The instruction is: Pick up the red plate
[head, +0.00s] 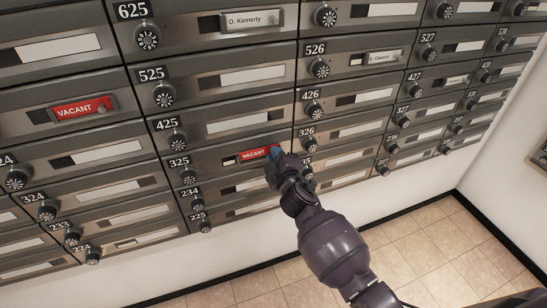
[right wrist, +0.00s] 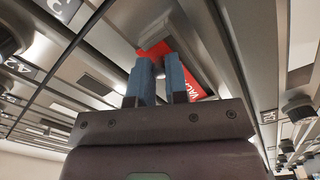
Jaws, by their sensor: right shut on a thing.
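A red plate (head: 255,154) marked VACANT sits in the label slot of the mailbox door beside number 325. My right gripper (head: 275,157) reaches it from below right, with its fingertips at the plate's right end. In the right wrist view, the two blue fingers (right wrist: 165,62) are close together and shut on the red plate (right wrist: 190,80), which still lies along its metal frame. The fingers hide part of the plate. A second red VACANT plate (head: 82,108) is in a slot at the left of the head view. My left gripper is not in view.
Rows of grey mailbox doors with round dials, such as the 425 dial (head: 175,146), stick out around the plate. Other slots hold white labels (head: 233,122). A white wall (head: 510,150) closes the right side, and the tiled floor (head: 430,245) below is clear.

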